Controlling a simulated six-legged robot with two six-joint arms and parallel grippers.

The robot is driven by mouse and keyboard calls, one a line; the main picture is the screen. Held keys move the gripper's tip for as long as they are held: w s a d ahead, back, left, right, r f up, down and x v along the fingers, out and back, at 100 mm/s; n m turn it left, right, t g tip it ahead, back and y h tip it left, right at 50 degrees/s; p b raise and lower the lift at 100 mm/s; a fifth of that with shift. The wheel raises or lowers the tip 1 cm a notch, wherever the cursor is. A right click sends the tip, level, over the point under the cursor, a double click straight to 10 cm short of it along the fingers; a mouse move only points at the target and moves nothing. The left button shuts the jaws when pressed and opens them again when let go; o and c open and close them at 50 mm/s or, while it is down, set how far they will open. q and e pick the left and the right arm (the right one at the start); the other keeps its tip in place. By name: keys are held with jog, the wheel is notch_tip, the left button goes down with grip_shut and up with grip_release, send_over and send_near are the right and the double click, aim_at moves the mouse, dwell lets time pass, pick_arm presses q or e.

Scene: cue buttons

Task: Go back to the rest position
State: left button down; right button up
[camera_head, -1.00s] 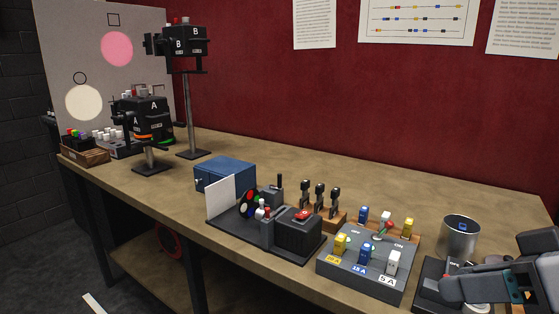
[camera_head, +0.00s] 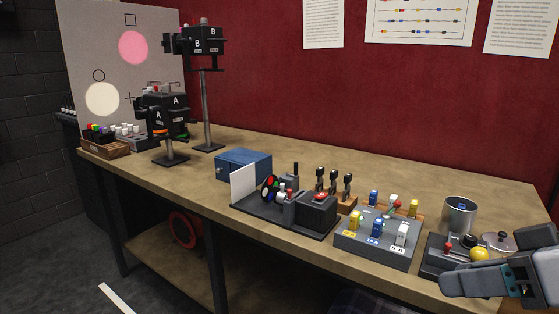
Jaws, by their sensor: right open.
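My right gripper (camera_head: 462,280) comes in from the lower right edge, its fingers pointing left. It is open, and I see nothing held in it. It shows in front of a dark control box (camera_head: 436,258) with a red-topped lever and a yellow knob (camera_head: 479,254); part of the box is hidden behind it. I cannot tell whether they touch. My left gripper is out of view.
The wooden bench (camera_head: 290,220) holds a grey switch panel (camera_head: 375,246), a metal cup (camera_head: 459,214), a black device with colored discs (camera_head: 285,213), a blue box (camera_head: 243,166) and lamps A (camera_head: 169,116) and B (camera_head: 203,40). The bench's back right is clear.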

jog(key=w+a+f+m+g+h, duration=0.1)
jog(key=w+f+m, duration=0.15)
jog(key=f, duration=0.95)
jog(key=w+a+f+m+g+h, duration=0.1)
jog(key=w+f, duration=0.2)
jog(key=f, duration=0.9)
jog(key=w+a+f+m+g+h, duration=0.1)
jog(key=w+a+f+m+g, duration=0.15)
jog(key=f, duration=0.95)
jog(key=s+a+f+m+g, duration=0.1)
jog(key=s+a+f, duration=0.2)
jog(key=s+f, duration=0.65)
jog(key=s+a+f+g, duration=0.25)
jog(key=s+f, duration=0.45)
jog(key=f, duration=0.5)
notch_tip(320, 180, up, 16)
jog(key=s+t+p, duration=0.1)
jog(key=p, duration=1.6)
jog(key=shift+a+r, duration=0.25)
jog(key=shift+a, duration=0.2)
